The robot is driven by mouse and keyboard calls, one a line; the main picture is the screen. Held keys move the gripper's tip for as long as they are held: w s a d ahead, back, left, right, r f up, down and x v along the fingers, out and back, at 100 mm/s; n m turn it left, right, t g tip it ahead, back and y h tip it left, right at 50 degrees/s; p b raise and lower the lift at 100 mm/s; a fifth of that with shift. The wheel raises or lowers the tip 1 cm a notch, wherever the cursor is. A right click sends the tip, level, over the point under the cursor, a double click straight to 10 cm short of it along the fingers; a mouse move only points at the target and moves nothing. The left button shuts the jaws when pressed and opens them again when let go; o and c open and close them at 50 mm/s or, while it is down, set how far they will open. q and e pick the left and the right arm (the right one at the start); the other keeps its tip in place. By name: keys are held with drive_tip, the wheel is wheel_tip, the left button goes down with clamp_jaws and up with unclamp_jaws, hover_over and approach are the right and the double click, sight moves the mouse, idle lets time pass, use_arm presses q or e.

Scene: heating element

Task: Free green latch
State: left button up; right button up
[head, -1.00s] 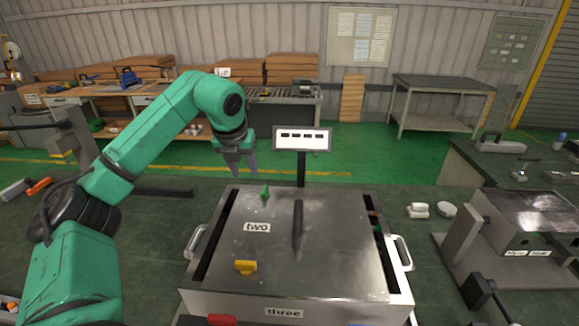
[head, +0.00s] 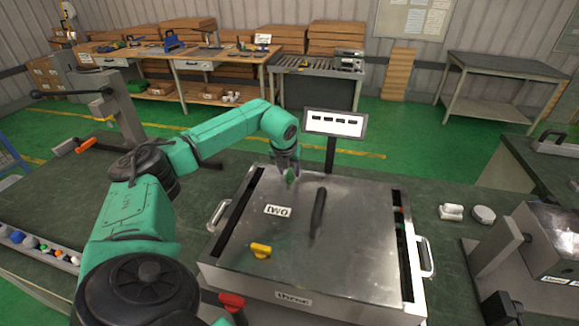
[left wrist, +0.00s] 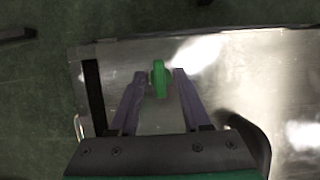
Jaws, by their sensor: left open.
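The green latch (head: 290,176) stands on the far part of the steel box lid (head: 340,240), near its far left corner. In the left wrist view the green latch (left wrist: 159,78) lies between the tips of my left gripper (left wrist: 160,82), with a gap on each side. My left gripper (head: 287,166) is open, pointing down at the latch, and partly hides it in the head view. A yellow latch (head: 261,250) and a red latch (head: 231,300) sit nearer, toward the lid's front left. My right gripper is not seen.
A dark handle (head: 318,212) stands up in the lid's middle. A small display (head: 335,123) on a post rises behind the box. A metal fixture (head: 540,240) and white round parts (head: 452,212) are to the right. A bench vise (head: 118,110) is at the left.

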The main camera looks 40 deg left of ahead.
use_arm(q)
drive_tip(key=shift+s, duration=0.2)
drive_tip(key=shift+c, duration=0.6)
drive_tip(key=shift+w, duration=0.15)
clamp_jaws()
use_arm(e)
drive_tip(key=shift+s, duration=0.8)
